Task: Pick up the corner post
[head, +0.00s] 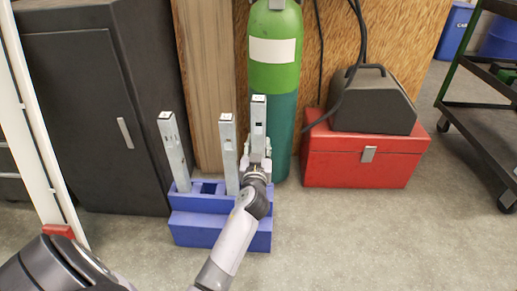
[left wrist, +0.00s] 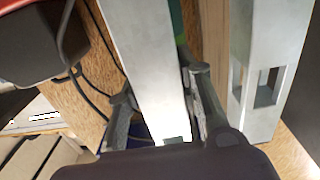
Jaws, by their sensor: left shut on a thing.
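Three grey metal corner posts stand at the blue stepped rack (head: 220,232) in the head view: a left one (head: 174,150), a middle one (head: 229,150) and a right one (head: 259,120). My left gripper (head: 257,165) is shut on the right post, which is upright with its top higher in the picture than the others. My gripper and arm hide its lower end, so I cannot tell whether it is still in the rack. In the left wrist view the fingers (left wrist: 165,103) flank the held post (left wrist: 148,55), and another post (left wrist: 242,110) with a rectangular cutout is beside it.
A green gas cylinder (head: 275,85) stands close behind the held post. A red toolbox (head: 340,165) with a dark case (head: 375,105) on top is to the right. A black cabinet (head: 85,90) is at left. The floor at front right is clear.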

